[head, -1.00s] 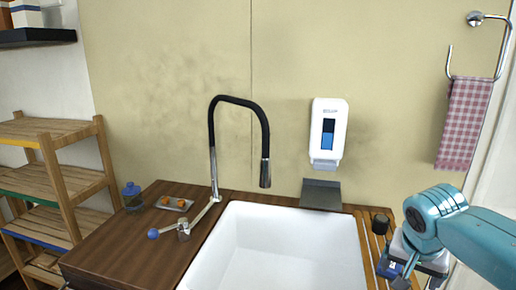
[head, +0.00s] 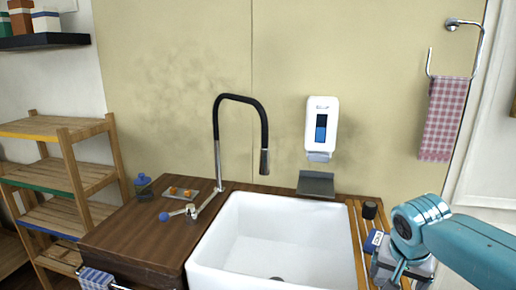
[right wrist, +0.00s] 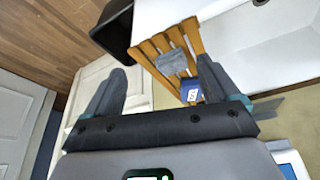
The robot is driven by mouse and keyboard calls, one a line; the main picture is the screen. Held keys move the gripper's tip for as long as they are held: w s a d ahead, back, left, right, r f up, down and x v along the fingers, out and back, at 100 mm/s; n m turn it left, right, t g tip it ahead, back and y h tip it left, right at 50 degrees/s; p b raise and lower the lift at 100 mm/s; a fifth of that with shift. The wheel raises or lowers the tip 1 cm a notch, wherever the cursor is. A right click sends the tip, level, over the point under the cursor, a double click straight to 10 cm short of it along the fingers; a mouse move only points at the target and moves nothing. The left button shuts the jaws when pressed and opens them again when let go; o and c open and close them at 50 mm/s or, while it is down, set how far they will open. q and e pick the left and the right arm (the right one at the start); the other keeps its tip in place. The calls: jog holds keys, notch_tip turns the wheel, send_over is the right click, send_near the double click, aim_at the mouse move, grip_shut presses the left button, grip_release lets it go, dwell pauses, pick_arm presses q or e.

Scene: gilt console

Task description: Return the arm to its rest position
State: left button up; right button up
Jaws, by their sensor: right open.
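My right arm comes in from the right in the head view, and its gripper (head: 400,272) hangs over the right side of the counter, by the slatted wooden rack (head: 357,232). In the right wrist view the gripper (right wrist: 160,68) has its two grey fingers wide apart with nothing held between them. Beyond the fingers lie the slatted rack (right wrist: 153,47), a grey item (right wrist: 173,61) and a blue item (right wrist: 191,91) on it. The blue item also shows beside the gripper in the head view (head: 374,240). My left gripper is not in view.
A white sink (head: 275,240) with a black-hosed faucet (head: 240,98) fills the counter's middle. A soap dispenser (head: 321,128) and checked towel (head: 444,120) hang on the wall. A dark cup (head: 370,210) stands behind the gripper. Wooden shelves (head: 60,180) stand left.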

jog(key=s+a+f+n+g+y, duration=0.15)
jog(key=a+f, duration=0.45)
jog(key=f, duration=0.6)
jog(key=s+a+f+n+g+y, duration=0.1)
jog(key=s+a+f+n+y, duration=0.3)
jog(key=f, duration=0.9)
jog(key=s+a+f, duration=0.3)
jog(key=s+f, duration=0.4)
jog(key=s, duration=0.2)
jog(key=s+a+f+m, duration=0.1)
jog(key=s+a+f, duration=0.3)
jog(key=s+f, duration=0.3)
jog(key=shift+s+g+y, duration=0.35)
jog(key=shift+s, duration=0.55)
jog(key=shift+a, duration=0.1)
